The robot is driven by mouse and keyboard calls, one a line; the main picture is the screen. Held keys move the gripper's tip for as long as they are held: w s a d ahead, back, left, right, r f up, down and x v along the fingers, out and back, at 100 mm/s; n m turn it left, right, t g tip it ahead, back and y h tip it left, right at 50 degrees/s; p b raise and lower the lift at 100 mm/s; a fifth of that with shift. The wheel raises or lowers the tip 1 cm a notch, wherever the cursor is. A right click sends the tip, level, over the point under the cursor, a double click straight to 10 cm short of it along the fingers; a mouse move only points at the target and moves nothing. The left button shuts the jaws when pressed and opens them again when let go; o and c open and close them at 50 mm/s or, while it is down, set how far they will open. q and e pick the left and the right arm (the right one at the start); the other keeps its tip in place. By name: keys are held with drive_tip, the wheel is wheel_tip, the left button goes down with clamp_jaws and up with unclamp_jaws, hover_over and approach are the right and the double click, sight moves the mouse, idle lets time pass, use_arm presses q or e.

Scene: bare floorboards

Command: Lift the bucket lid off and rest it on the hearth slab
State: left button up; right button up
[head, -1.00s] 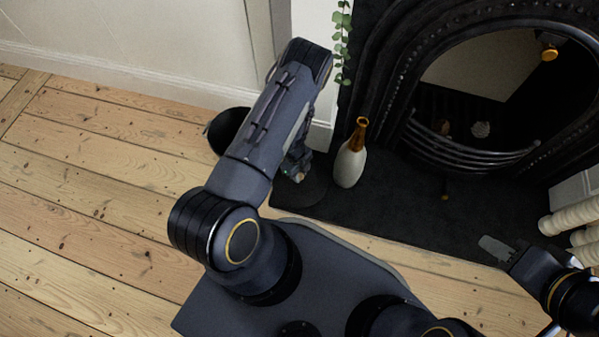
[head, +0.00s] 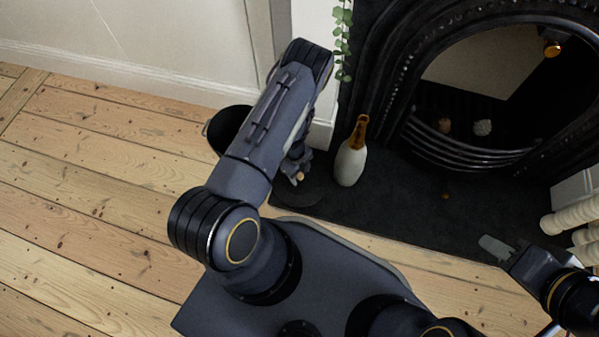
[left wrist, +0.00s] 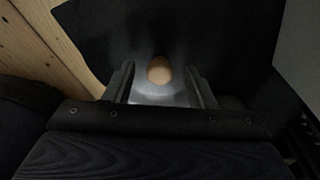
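The lid (head: 313,192) is a dark round disc with a pale wooden knob (head: 300,176). It lies flat at the left end of the black hearth slab (head: 410,215). My left gripper (head: 297,166) is low over the lid. In the left wrist view the knob (left wrist: 159,70) shows between the two fingers of my left gripper (left wrist: 161,85), with a gap on each side. The black bucket (head: 228,128) stands on the floorboards to the left, partly hidden behind my left arm. My right gripper (head: 493,248) is over the slab's front right, away from the lid; its finger gap is unclear.
A white bottle with an amber neck (head: 350,163) stands on the slab just right of the lid. A trailing plant (head: 343,40) hangs above it. The black fireplace (head: 460,155) is behind. Cream rolls (head: 575,222) lie at the right. The slab's middle is mostly clear.

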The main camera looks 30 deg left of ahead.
use_arm(q)
drive_tip(key=r+p, duration=0.1)
drive_tip(key=r, duration=0.1)
drive_tip(key=r+p, duration=0.1)
drive_tip(key=r, duration=0.2)
drive_tip(key=a+r+p, duration=0.1)
drive_tip(key=r+p, duration=0.1)
drive_tip(key=shift+w+r, duration=0.1)
drive_tip(key=shift+r, duration=0.3)
drive_tip(key=shift+f, duration=0.1)
